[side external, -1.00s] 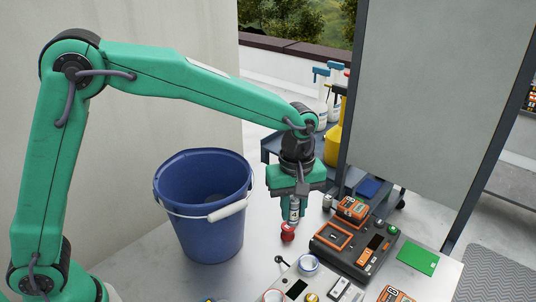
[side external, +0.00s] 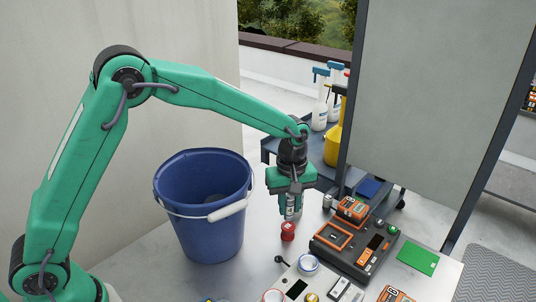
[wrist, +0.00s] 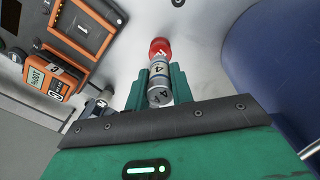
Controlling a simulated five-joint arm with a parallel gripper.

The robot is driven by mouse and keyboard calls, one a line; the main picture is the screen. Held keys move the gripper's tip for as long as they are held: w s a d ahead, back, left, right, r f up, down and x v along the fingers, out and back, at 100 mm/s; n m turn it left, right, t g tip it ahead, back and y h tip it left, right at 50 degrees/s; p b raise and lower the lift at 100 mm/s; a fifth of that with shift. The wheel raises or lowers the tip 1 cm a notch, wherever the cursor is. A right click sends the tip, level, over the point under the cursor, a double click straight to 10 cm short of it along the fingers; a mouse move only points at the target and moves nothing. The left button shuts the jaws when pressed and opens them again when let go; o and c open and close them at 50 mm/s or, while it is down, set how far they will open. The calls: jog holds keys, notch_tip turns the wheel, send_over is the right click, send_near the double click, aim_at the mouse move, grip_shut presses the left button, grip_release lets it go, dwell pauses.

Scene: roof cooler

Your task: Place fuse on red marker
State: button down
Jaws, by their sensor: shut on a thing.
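The fuse (side external: 291,207) is a small silver-grey cylinder with dark markings. My gripper (side external: 290,211) is shut on it and points down; the fuse also shows between the green fingers in the wrist view (wrist: 158,84). A small round red piece (side external: 288,231), which seems to be the red marker, is on the table just below the fuse. In the wrist view the red piece (wrist: 160,46) shows just past the fuse's far end. I cannot tell whether the two touch. The fingers hide part of the fuse.
A blue bucket (side external: 203,212) with a white handle stands close left of my gripper. An orange-and-black device (side external: 352,243) lies close right, with a green card (side external: 418,259) beyond it. Tape rolls and small parts lie in front. A cart with bottles stands behind.

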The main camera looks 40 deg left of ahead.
aim_at(290, 197)
jog(key=shift+f, duration=1.3)
jog(key=shift+f, duration=0.1)
jog(key=c, duration=1.2)
grip_release()
notch_tip(290, 197, up, 12)
jog(key=shift+r, duration=0.15)
